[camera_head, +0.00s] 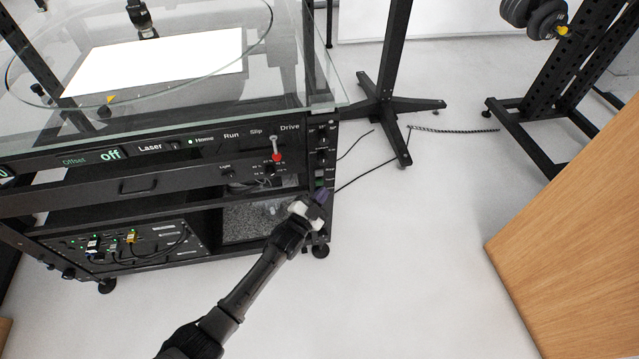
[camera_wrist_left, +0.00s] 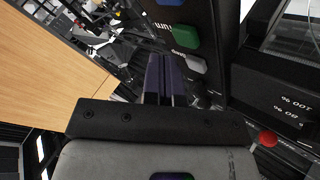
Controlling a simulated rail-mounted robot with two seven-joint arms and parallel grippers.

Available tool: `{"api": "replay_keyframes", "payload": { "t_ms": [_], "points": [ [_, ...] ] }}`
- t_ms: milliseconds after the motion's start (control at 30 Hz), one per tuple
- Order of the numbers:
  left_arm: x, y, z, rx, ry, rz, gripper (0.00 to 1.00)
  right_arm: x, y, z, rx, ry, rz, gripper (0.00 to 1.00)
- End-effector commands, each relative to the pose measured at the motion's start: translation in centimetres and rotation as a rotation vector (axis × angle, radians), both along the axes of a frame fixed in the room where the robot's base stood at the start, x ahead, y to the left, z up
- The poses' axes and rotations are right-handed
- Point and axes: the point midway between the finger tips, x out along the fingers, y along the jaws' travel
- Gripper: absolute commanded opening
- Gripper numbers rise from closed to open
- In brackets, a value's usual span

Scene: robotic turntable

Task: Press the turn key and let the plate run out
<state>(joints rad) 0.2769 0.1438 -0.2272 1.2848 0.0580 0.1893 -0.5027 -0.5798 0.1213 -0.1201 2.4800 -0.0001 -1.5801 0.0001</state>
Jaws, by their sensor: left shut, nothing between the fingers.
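The turntable cabinet (camera_head: 100,190) stands at the left in the head view, with the round glass plate (camera_head: 256,38) on top. On its right side is a narrow key panel (camera_head: 321,150). In the left wrist view the panel shows a green key (camera_wrist_left: 180,36), a pale grey key (camera_wrist_left: 188,63) and part of a blue key (camera_wrist_left: 163,3). The small inverted lettering beside the green key is hard to read. My left gripper (camera_head: 320,196) is shut and empty, close to the panel's lower part. Its dark fingertips (camera_wrist_left: 165,62) appear near the grey key; contact cannot be told. My right gripper is out of view.
A red-knobbed lever (camera_head: 276,156) sits on the cabinet front. A black stand (camera_head: 383,105) and cables are behind the cabinet. A wooden panel (camera_head: 575,210) is at the right.

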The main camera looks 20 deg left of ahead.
Motion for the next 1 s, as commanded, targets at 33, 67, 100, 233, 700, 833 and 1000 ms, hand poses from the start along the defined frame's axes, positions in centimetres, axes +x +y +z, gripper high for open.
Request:
{"api": "replay_keyframes", "payload": {
  "t_ms": [33,67,100,233,700,833,1000],
  "points": [
    [0.0,0.0,0.0,0.0,0.0,0.0,0.0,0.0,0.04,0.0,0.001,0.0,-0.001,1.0],
    [0.0,0.0,0.0,0.0,0.0,0.0,0.0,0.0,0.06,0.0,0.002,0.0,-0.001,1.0],
    [0.0,0.0,0.0,0.0,0.0,0.0,0.0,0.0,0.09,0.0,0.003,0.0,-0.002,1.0],
    [0.01,0.01,0.01,0.0,0.0,0.0,0.0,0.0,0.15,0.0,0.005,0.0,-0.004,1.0],
    [0.72,0.5,0.0,0.0,0.0,0.0,0.0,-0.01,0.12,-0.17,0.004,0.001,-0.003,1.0],
    [0.72,0.49,0.01,0.0,0.0,0.0,0.0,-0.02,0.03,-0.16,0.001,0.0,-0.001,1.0],
    [0.73,0.49,0.0,0.0,0.0,0.0,0.0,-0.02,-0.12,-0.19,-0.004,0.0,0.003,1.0]
  ]
}}
